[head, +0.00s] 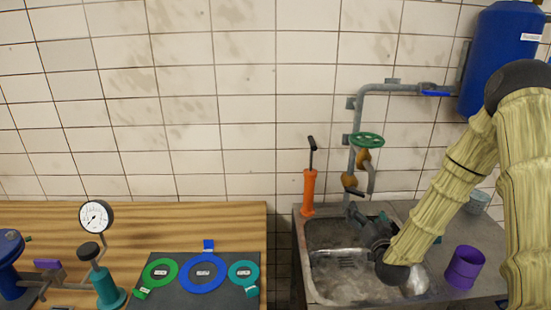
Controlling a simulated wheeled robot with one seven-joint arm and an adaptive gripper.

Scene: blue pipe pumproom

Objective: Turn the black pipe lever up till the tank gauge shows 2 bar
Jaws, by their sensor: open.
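A short black lever (353,181) sits on the grey wall pipe, below the green handwheel (367,140) and above the sink. My gripper (364,215) is open over the sink, just below and to the right of the lever. They look close in the picture; I cannot tell whether they touch. My gripper and arm hide part of the pipe's lower end. A round white gauge (96,217) stands on the wooden bench at left; its needle reading is too small to tell. A blue tank (503,55) hangs at upper right, with no gauge visible on it.
An orange hand pump (309,190) stands left of the pipe. The metal sink (312,280) lies below, with a purple cup (464,267) at right. A blue lever (436,93) is on the upper pipe. Coloured rings lie on a dark mat (190,295).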

